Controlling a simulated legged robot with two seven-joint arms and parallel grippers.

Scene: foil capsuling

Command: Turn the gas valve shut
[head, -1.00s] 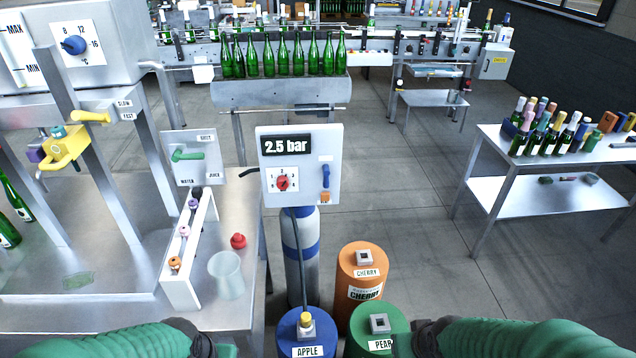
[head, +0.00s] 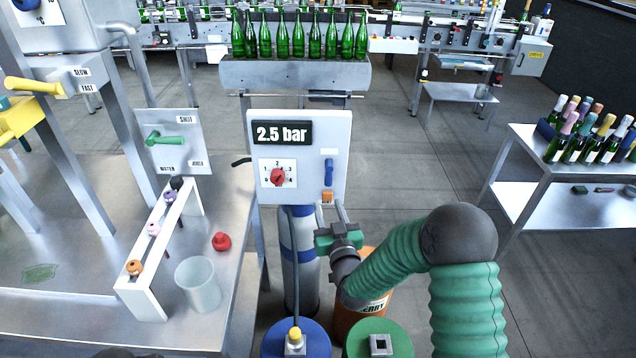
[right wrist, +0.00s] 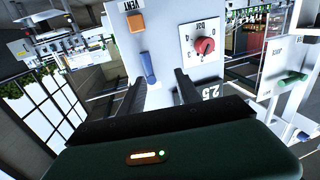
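The panel (head: 300,135) reads 2.5 bar and stands in front of a grey gas cylinder (head: 298,245) with a blue band. A blue lever (head: 328,172), apparently the gas valve, is upright on the panel's right side; it also shows in the right wrist view (right wrist: 148,68). A red dial knob (head: 278,177) sits to its left. My right gripper (head: 330,210) is just below the panel's lower right, fingers pointing up toward it. In the right wrist view its fingers (right wrist: 170,88) are apart and empty, with the lever beyond them. My left gripper is out of view.
An orange button labelled VENT (right wrist: 136,22) is close by the lever. Blue (head: 305,345) and green (head: 385,340) canisters stand below, with an orange one (head: 352,328) partly behind my right arm. A bench (head: 235,290) with a cup (head: 198,285) is at left.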

